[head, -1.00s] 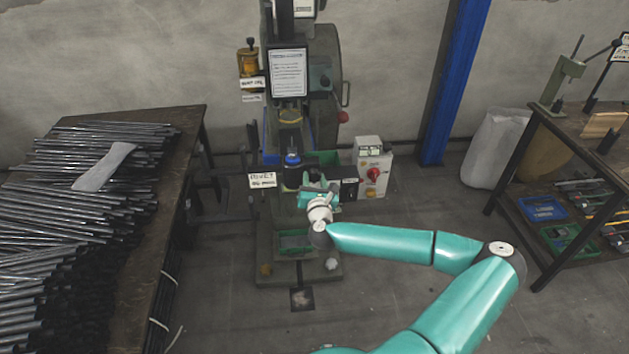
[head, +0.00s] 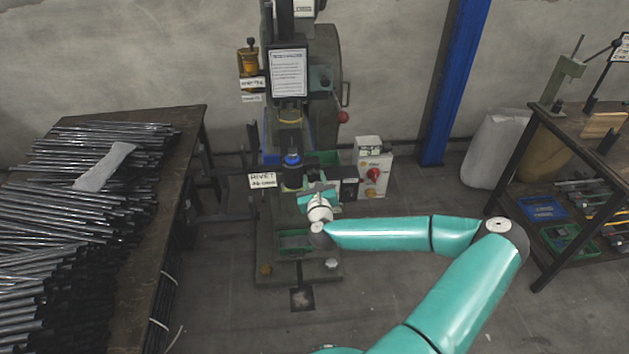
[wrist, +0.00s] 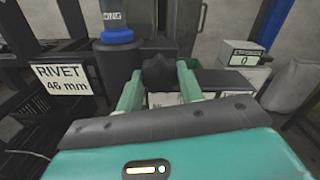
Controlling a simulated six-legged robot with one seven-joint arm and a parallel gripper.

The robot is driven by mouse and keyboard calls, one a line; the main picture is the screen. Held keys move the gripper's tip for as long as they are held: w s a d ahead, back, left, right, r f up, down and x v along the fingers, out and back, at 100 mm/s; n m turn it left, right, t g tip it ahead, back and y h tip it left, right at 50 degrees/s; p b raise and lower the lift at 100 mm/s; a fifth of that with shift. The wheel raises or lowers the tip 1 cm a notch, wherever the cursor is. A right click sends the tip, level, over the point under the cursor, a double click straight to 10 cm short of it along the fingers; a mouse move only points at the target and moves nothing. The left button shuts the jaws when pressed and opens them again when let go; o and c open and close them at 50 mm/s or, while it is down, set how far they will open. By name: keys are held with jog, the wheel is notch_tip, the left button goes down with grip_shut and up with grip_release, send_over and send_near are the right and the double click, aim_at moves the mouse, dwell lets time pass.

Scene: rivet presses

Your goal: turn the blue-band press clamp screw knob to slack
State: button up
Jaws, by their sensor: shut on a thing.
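The press (head: 326,70) stands against the wall in the head view, with a blue band (head: 292,159) on its lower post. The band also shows at the top in the wrist view (wrist: 117,37). The dark lobed clamp screw knob (wrist: 159,72) is in the wrist view, to the right of the post. My gripper (wrist: 158,84) has its two green fingers on either side of the knob and is shut on it. In the head view my gripper (head: 318,193) is in front of the post, and the knob is hidden there.
A "RIVET 46 mm" sign (wrist: 62,77) stands left of the post. A control box with a red knob (head: 373,168) is right of the press. A counter box (wrist: 244,54) shows in the wrist view. A bench (head: 152,240) with metal rods is left; another bench (head: 545,118) is right.

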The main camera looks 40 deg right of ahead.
jog(key=n, duration=1.4)
jog(key=shift+n, duration=0.3)
jog(key=n, duration=0.3)
jog(key=shift+n, duration=0.3)
jog(key=n, duration=0.3)
jog(key=shift+n, duration=0.3)
jog(key=n, duration=0.6)
